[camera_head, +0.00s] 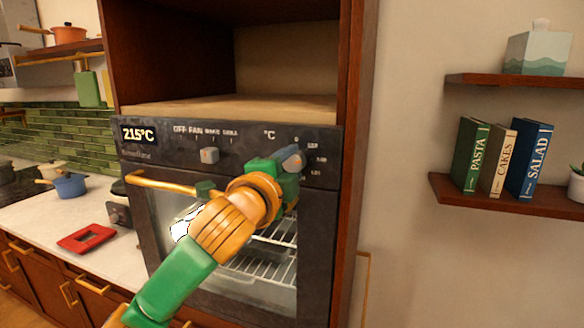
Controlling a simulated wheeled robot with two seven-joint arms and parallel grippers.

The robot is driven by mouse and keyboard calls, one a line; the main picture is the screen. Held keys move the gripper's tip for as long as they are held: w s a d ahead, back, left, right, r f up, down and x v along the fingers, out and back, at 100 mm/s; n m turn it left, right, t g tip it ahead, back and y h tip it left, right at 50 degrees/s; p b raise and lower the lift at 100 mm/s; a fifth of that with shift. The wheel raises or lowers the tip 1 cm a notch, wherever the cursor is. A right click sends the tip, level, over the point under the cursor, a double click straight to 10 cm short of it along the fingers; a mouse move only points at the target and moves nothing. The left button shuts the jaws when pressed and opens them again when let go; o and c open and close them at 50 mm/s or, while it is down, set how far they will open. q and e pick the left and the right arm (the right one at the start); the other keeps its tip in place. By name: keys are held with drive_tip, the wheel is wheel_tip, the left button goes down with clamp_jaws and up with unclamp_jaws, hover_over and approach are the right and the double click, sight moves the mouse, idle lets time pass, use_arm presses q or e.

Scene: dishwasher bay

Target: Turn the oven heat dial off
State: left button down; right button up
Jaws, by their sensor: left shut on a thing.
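The oven (320,225) is built into a dark wooden cabinet, and its display (138,133) reads 215°C. A mode knob (209,155) sits on the panel under the OFF and FAN labels. The heat dial (292,158) is a grey knob at the right, under the °C label, with numbers around its right side. My left gripper (286,175) is at the heat dial and shut on it; the green and orange wrist hides part of the dial and its left side. My right gripper is not in view.
A golden door handle (160,186) crosses the oven door below the panel, partly behind my left arm. White counter (100,228) with a red frame (87,238) and a blue pot (69,185) lies left. Shelves with books (529,160) are on the right wall.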

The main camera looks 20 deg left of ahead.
use_arm(q)
drive_tip(key=n, duration=0.7)
drive_tip(key=shift+b, duration=0.3)
drive_tip(key=n, duration=0.6)
drive_tip(key=shift+a+f+n, duration=0.1)
drive_tip(key=shift+n, duration=0.3)
drive_tip(key=shift+c, duration=1.5)
unclamp_jaws()
